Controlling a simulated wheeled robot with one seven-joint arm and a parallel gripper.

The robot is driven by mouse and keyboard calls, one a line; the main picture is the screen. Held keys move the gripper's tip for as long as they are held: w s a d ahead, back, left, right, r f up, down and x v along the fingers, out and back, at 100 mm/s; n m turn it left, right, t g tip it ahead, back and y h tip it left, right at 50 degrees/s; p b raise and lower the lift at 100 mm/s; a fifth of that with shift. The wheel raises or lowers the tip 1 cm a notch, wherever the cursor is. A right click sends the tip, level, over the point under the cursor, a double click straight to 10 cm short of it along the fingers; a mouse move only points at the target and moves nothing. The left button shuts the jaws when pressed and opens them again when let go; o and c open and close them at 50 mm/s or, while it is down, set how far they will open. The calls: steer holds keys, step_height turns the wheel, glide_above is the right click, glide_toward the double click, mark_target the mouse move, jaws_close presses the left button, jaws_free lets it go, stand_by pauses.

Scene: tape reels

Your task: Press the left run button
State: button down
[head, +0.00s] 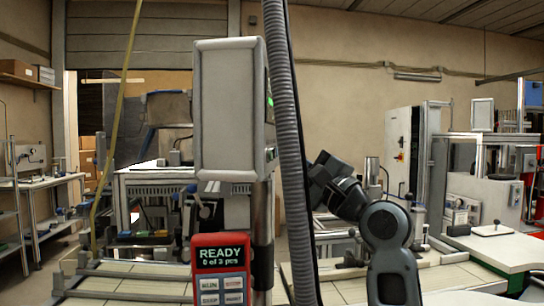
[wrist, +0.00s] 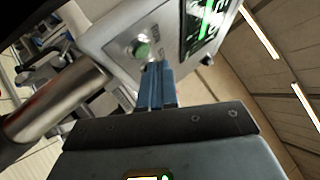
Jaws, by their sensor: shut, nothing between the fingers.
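A pale grey control box (head: 228,110) stands upright left of centre in the head view, with green marks on its right side face. In the wrist view the box's panel (wrist: 112,38) shows a round green button (wrist: 141,49) in a metal ring and a dark screen with green writing (wrist: 205,25). My gripper (wrist: 155,67) is shut and empty, its blue-grey fingertips close to the panel, just below the green button in the picture. I cannot tell whether they touch. The fingers hide part of the panel; in the head view the hose hides the fingertips.
A ribbed grey hose (head: 283,120) hangs between the box and my arm in the head view. A metal post (wrist: 55,105) stands beside the box in the wrist view. Benches with equipment (head: 500,250) stand right.

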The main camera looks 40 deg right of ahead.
steer(key=shift+w, duration=0.1)
steer(key=shift+w+a+p, duration=0.2)
steer(key=shift+a+p, duration=0.05)
steer(key=shift+p, duration=0.05)
